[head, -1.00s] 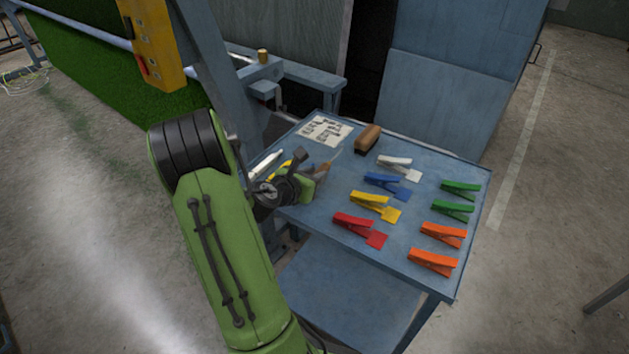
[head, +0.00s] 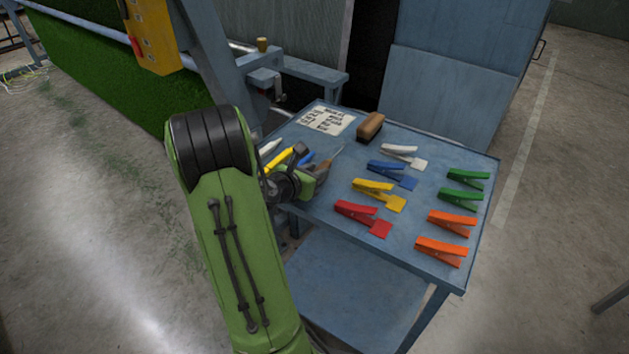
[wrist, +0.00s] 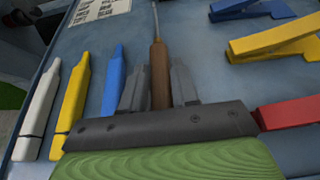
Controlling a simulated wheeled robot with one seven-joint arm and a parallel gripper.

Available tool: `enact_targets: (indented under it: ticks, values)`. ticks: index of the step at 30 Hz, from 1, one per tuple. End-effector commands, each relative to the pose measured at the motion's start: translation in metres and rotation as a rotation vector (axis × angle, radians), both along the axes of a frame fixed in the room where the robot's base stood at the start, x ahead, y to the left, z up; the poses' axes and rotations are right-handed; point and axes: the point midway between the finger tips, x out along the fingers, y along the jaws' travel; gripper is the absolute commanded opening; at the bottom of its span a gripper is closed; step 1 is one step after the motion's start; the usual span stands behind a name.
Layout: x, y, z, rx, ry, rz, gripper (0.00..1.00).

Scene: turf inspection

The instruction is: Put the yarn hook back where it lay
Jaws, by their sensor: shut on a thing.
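The yarn hook has a brown wooden handle (wrist: 160,76) and a thin metal shaft that points away from me. In the wrist view my gripper (wrist: 160,88) is shut on the handle, one grey finger on each side. In the head view the hook (head: 324,169) shows at the left part of the blue table (head: 331,212), and my gripper (head: 316,178) is partly hidden by its own wrist. The hook is at or just above the tabletop; I cannot tell whether it touches.
White, yellow and blue markers (wrist: 113,80) lie left of the hook. A printed sheet (head: 326,119) and a wood-backed brush (head: 370,127) lie behind. Coloured clips, including a red one (head: 362,217) and a yellow one (head: 379,194), lie to the right. Bare tabletop lies between hook and clips.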

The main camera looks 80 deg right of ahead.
Motion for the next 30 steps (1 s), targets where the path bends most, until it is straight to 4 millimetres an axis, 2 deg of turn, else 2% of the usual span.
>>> enact_targets:
  ticks: [1, 10, 11, 15, 25, 30]
  values:
    - [0.000, 0.000, -0.007, -0.001, 0.001, 0.000, 0.00]
    - [0.000, 0.000, -0.007, -0.001, 0.000, 0.001, 0.00]
    - [0.000, 0.000, -0.007, -0.001, -0.001, 0.001, 0.32]
    - [0.000, 0.000, -0.007, -0.001, -0.001, 0.001, 0.54]
    - [0.000, 0.000, -0.001, -0.003, -0.001, 0.000, 0.55]
    - [0.013, 0.032, 0.012, -0.001, 0.001, 0.009, 0.55]
